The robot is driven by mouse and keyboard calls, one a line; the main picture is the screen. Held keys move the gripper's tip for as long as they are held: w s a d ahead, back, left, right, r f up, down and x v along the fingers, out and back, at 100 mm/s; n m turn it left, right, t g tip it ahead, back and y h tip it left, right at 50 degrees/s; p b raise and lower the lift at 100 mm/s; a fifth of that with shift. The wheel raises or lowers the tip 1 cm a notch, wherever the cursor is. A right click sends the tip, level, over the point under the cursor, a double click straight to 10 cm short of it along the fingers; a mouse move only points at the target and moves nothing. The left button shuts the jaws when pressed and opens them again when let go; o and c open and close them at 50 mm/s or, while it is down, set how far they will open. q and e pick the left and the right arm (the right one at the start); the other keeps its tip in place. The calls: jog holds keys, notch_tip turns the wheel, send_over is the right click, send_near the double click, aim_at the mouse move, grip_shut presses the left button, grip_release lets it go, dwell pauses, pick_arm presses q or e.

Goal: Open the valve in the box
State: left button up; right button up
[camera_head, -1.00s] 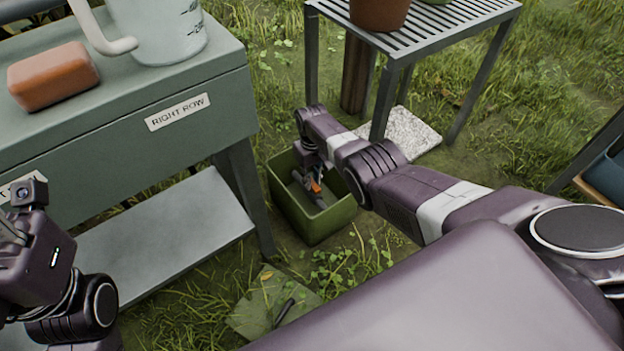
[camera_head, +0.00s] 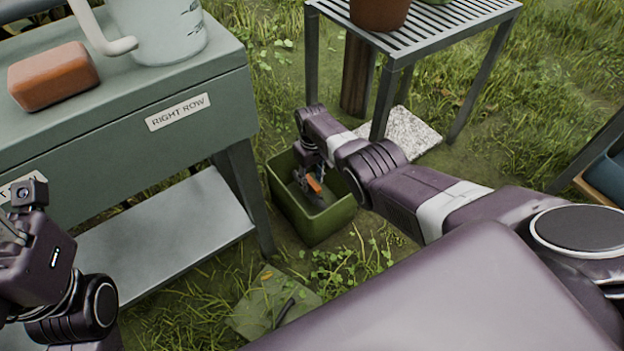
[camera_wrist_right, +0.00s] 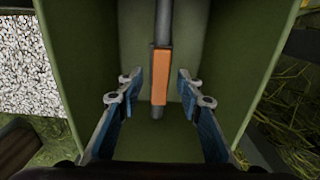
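The green open-topped box (camera_head: 325,222) stands on the grass beside the table leg. Inside it is the valve, whose orange handle (camera_head: 314,184) lies along a grey pipe; the handle also shows in the right wrist view (camera_wrist_right: 161,77). My right gripper (camera_head: 311,176) reaches down into the box. In the right wrist view my right gripper (camera_wrist_right: 160,85) is open, with one finger on each side of the orange handle and gaps between. My left arm is at the left edge of the head view; its fingertips are not clearly visible.
A green table (camera_head: 200,72) labelled RIGHT ROW holds an orange-brown block (camera_head: 52,75) and a clear measuring jug (camera_head: 160,35). A slatted metal stand (camera_head: 432,30) with a pot is behind the box. A pale stone slab (camera_head: 412,135) lies beneath it.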

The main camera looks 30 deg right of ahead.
aim_at(312, 182)
notch_tip(312, 182, up, 12)
dwell(1.0)
dwell(0.3)
